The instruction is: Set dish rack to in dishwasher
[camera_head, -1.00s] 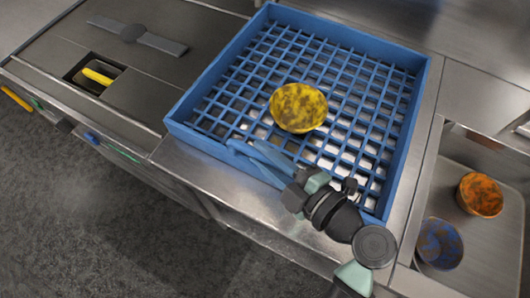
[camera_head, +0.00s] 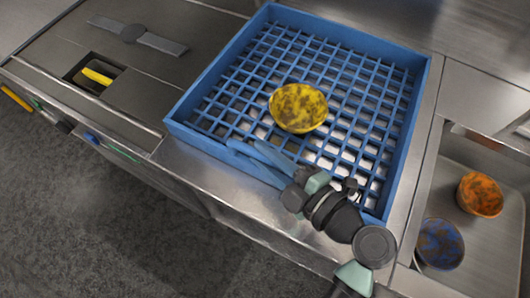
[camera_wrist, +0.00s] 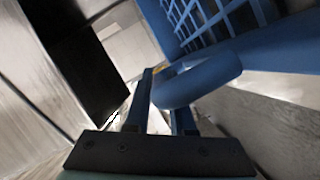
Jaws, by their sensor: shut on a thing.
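The blue dish rack (camera_head: 418,125) is a square tray with a grid floor and raised sides, lying flat on the metal counter. A yellow, brown-stained bowl (camera_head: 298,107) stands in it near the middle. My gripper (camera_head: 254,152) is at the rack's front side. In the wrist view, my gripper (camera_wrist: 165,85) is shut on a rounded blue handle (camera_wrist: 205,78) of the rack, which partly covers one finger. The rack's grid (camera_wrist: 215,18) shows beyond it. I cannot make out a dishwasher for certain in either view.
A sink basin (camera_head: 480,245) at the right holds an orange bowl (camera_head: 480,194) and a blue stained bowl (camera_head: 439,243). A counter recess at the left holds a yellow-handled item (camera_head: 97,76). The metal counter edge (camera_head: 235,195) runs in front; grey floor (camera_head: 100,225) beyond is clear.

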